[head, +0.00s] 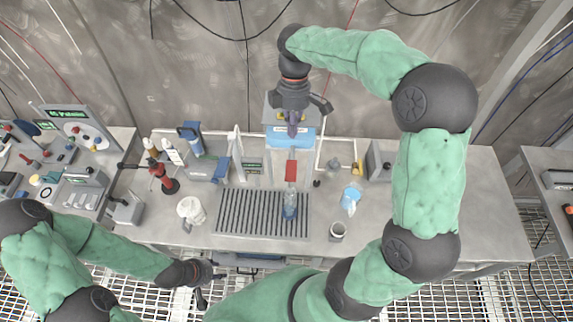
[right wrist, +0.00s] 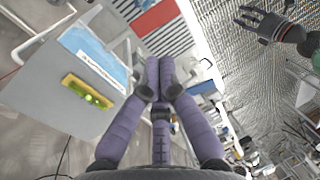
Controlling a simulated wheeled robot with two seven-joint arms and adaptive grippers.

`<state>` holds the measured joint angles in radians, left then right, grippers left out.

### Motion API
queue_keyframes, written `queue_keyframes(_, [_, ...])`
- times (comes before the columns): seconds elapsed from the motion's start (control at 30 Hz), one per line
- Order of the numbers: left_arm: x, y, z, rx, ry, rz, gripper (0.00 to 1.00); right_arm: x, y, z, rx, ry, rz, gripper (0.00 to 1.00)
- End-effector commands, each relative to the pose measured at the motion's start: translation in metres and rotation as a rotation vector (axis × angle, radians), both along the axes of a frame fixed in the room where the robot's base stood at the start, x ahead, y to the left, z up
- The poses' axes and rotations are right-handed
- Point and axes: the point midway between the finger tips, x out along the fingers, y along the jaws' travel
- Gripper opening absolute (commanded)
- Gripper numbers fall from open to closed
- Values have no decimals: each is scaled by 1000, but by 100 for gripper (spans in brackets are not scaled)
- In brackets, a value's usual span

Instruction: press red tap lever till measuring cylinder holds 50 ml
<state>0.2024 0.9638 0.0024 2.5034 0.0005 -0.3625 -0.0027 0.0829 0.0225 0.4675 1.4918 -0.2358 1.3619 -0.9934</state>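The red tap lever (head: 291,170) sticks out below the dispenser with the blue front, at the back middle of the bench. A clear bluish measuring cylinder (head: 290,206) stands upright on the slotted drip grate (head: 245,213) below the lever; its level is too small to read. My right gripper (head: 293,128) is above and behind the lever, pointing down, apart from it as far as I can see. In the right wrist view its purple fingers (right wrist: 158,68) meet at the tips with nothing between them. My left gripper (head: 207,283) is open and empty at the bench's front edge; it also shows in the right wrist view (right wrist: 262,22).
A white jug (head: 191,211) stands left of the grate. A blue-and-white item (head: 350,199) and a dark-filled cup (head: 338,231) stand to its right. A red-and-black stand (head: 163,179) and bottles are at the back left. The bench's right end is clear.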

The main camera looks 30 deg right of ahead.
Motion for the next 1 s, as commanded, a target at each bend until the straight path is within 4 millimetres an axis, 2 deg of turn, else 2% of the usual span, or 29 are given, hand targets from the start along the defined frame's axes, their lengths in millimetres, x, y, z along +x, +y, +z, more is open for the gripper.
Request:
queue_keyframes(0.27, [0,0,1,0,0,0,40,-2,1,-10,-1,1,0,0])
queue_keyframes(0.8, [0,0,11,0,0,0,40,-23,14,-101,-1,3,0,0])
queue_keyframes(1.0, [0,0,15,0,0,0,40,-27,17,-125,-1,3,0,0])
